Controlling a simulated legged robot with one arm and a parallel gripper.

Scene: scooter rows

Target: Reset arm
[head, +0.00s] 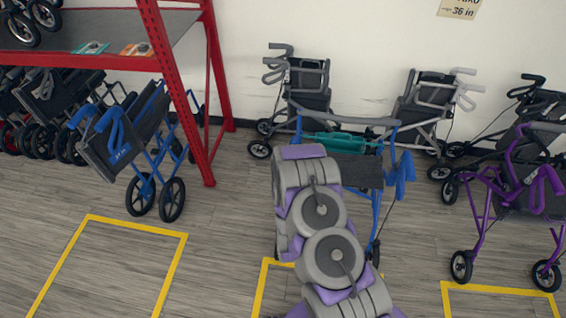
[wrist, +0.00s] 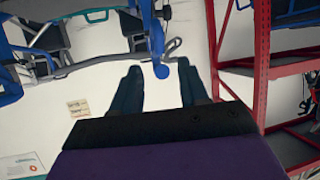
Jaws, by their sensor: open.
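My arm (head: 325,225) rises in the lower middle of the head view, in front of a blue rollator (head: 398,175). My gripper (wrist: 159,68) shows in the wrist view with its two dark fingers apart and nothing held between them. A blue handle end (wrist: 161,71) of a rollator appears between the fingertips in that picture; I cannot tell its distance. In the head view my gripper cannot be made out. My arm hides part of the blue rollator, which has a teal item (head: 335,142) at its top.
A red shelf rack (head: 180,95) stands at left, with another blue rollator (head: 150,125) beside it. Grey rollators (head: 310,85) stand along the white wall. A purple rollator (head: 510,195) is at right. Yellow floor outlines (head: 135,226) lie in front; the left one is empty.

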